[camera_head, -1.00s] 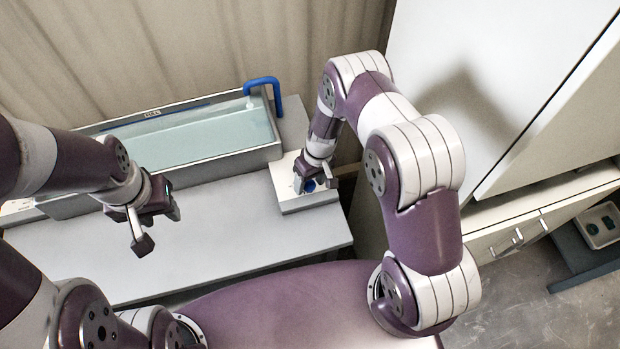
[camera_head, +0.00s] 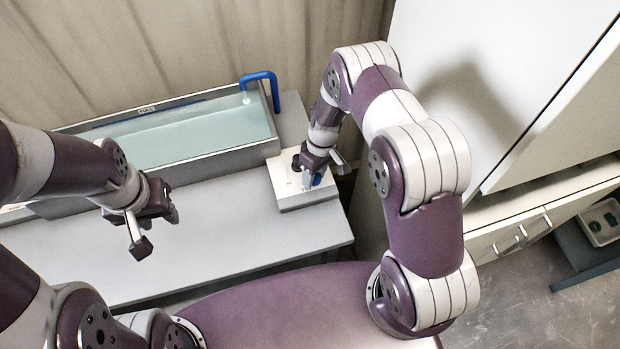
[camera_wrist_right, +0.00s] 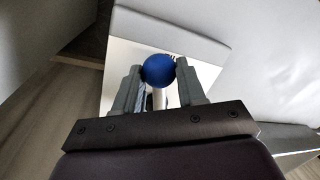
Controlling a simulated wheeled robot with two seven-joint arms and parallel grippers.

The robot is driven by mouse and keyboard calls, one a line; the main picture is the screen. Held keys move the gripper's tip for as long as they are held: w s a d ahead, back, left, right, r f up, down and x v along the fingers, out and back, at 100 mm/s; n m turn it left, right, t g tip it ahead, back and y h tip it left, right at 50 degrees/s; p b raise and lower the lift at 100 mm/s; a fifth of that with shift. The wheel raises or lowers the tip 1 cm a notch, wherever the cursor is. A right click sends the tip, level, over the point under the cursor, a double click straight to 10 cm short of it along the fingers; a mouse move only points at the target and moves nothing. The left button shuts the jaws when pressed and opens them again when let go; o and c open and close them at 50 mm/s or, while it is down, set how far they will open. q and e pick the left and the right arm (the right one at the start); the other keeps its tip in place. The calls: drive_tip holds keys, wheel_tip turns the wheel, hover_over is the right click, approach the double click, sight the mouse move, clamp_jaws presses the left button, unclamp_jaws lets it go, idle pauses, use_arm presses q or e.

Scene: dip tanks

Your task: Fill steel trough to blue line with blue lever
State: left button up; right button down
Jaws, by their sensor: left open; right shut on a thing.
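The steel trough (camera_head: 230,153) stands at the back of the bench, holding pale blue-green water (camera_head: 190,138). A blue line (camera_head: 120,118) runs along its inner back wall beside a small label; the water surface lies close below it, and the exact gap is hard to tell. A blue spout (camera_head: 262,76) bends over the trough's right end, with a pale stream at its mouth. My right gripper (camera_head: 312,177) is shut on the round blue knob of the blue lever (camera_wrist_right: 159,69), above a white box (camera_head: 288,194). My left gripper (camera_head: 146,228) is open and empty above the bench, in front of the trough.
The grey bench top (camera_head: 230,225) is clear between the trough and my body. A white cabinet (camera_head: 480,80) stands close on the right of my right arm. A low shelf with a small tray (camera_head: 602,222) is at the far right.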

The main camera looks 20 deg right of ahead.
drive_tip(key=n+b, duration=0.1)
drive_tip(key=w+d+n+b, duration=0.1)
drive_tip(key=shift+d+f+n, duration=0.1)
drive_tip(key=shift+d+n, duration=0.15)
drive_tip(key=shift+n, duration=0.15)
drive_tip(key=shift+w+d+n+g+h+b, duration=0.35)
drive_tip(key=shift+n+b, duration=0.3)
drive_tip(key=shift+n, duration=0.15)
drive_tip(key=shift+r, duration=0.2)
drive_tip(key=c, duration=0.7)
unclamp_jaws()
drive_tip(key=shift+s+d, duration=0.1)
drive_tip(key=r, duration=0.4)
drive_tip(key=w+d+r, duration=0.1)
drive_tip(key=r, duration=0.3)
drive_tip(key=w+r+b, duration=0.1)
drive_tip(key=r, duration=0.3)
drive_tip(key=shift+d+r, duration=0.2)
drive_tip(key=shift+r, duration=0.05)
